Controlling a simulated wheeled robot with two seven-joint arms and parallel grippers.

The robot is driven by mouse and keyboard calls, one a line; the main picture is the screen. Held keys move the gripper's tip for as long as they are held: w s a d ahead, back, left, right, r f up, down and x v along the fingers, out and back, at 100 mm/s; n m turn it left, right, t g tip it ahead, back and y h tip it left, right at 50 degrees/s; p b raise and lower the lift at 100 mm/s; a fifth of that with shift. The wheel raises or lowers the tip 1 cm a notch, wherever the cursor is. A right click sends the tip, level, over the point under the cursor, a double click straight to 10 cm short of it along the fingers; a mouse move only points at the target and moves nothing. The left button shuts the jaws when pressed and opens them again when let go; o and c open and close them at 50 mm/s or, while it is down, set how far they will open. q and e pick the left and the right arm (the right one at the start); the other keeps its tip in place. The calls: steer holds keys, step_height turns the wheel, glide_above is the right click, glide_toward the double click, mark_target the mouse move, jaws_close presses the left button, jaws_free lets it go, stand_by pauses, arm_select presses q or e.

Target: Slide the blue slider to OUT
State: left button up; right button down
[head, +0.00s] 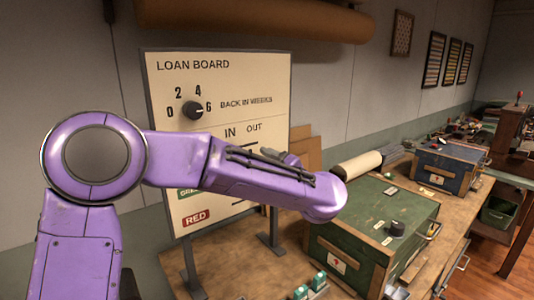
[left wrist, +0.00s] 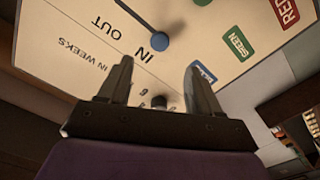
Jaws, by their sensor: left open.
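The blue slider (left wrist: 158,41) is a round knob on the cream loan board (left wrist: 60,40), beside the word IN at one end of a dark slot. The slot runs up and left, past the word OUT. My left gripper (left wrist: 159,65) is open and empty, its fingers pointing at the board. In the picture the knob appears just beyond and between the fingertips; I cannot tell the gap in depth. In the head view the loan board (head: 260,75) stands upright, and my purple left arm hides the blue slider and its row. The right gripper is not in view.
Blue (left wrist: 203,75), green (left wrist: 236,46) and red (left wrist: 287,12) labels mark the rows. A black dial (head: 192,110) is above the IN and OUT words. A green box (head: 375,225) stands on the wooden bench right of the board, with a blue box (head: 447,168) farther back.

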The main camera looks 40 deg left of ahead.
arm_select(q)
steer(key=b+x, duration=0.1)
steer(key=x, duration=0.8)
steer(key=shift+w+a, duration=0.25)
steer(key=shift+a, duration=0.1)
steer(key=shift+f, duration=0.2)
steer(key=c, duration=0.8)
